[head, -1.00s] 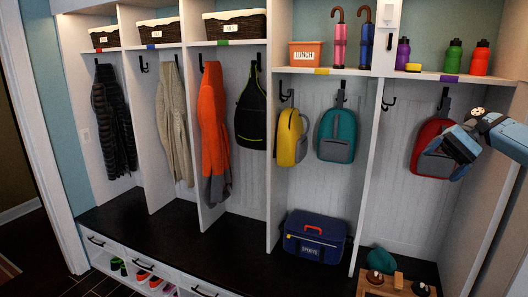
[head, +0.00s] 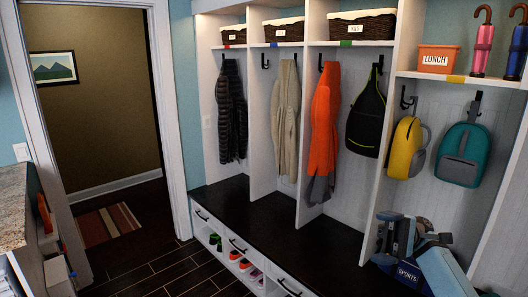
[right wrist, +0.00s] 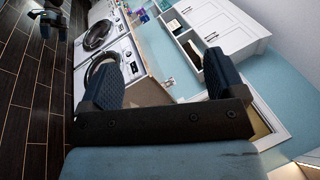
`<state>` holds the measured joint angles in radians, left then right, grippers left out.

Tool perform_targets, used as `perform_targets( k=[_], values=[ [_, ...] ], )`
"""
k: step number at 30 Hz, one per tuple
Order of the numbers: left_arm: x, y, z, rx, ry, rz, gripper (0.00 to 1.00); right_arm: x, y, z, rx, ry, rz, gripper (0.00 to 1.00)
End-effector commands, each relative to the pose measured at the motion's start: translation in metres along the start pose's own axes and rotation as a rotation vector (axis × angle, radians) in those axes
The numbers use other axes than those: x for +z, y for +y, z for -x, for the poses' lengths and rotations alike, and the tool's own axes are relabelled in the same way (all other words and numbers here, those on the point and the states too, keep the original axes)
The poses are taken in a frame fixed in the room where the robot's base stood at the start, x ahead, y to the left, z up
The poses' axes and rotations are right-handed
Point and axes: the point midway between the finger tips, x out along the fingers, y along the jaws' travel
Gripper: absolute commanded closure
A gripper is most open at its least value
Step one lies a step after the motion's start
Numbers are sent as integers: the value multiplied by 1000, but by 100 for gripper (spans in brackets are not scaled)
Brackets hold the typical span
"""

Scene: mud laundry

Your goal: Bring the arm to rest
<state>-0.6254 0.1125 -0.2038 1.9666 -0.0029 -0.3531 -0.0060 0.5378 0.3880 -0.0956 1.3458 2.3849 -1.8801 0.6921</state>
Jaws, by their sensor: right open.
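My right gripper (head: 412,230) shows at the lower right of the head view, on its light blue arm. It overlaps the navy sports bag (head: 408,272) on the dark bench and hides much of it; whether they touch cannot be told. In the right wrist view the two dark fingers of my right gripper (right wrist: 163,80) stand wide apart with nothing between them.
The cubby bench (head: 290,219) runs along the wall, with coats and bags hanging above. A doorway with a striped rug (head: 108,224) is at left, beside a counter (head: 14,205). The right wrist view shows washing machines (right wrist: 98,30) and a white cabinet (right wrist: 228,25).

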Motion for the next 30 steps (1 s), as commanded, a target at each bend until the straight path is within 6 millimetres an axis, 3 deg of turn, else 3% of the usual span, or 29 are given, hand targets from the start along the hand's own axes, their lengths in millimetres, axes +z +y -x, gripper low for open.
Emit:
perform_targets(
  k=[2, 8, 13, 17, 21, 27, 30],
  values=[
    [0, 0, 0, 0, 0, 0, 11, -13, -6, -25, -16, -45, 27, 11],
    [0, -1, 0, -1, 1, -1, 11, -59, 12, -11, 97, 279, 40, 11],
    [-1, 0, 0, 0, 1, -1, 11, -104, 30, 13, 241, 580, 104, 11],
    [-1, 0, 0, 0, 2, 0, 11, -140, 42, 52, 427, 867, 215, 11],
    [-1, 0, 0, 0, 3, -1, 11, -165, 45, 111, 708, 1174, 404, 11],
    [-2, 0, -1, 0, 4, -1, 11, -169, 18, 186, 1189, 1483, 758, 11],
    [-2, 0, -1, 0, 5, -1, 11, -163, -2, 208, 1413, 1556, 930, 11]
  ],
)
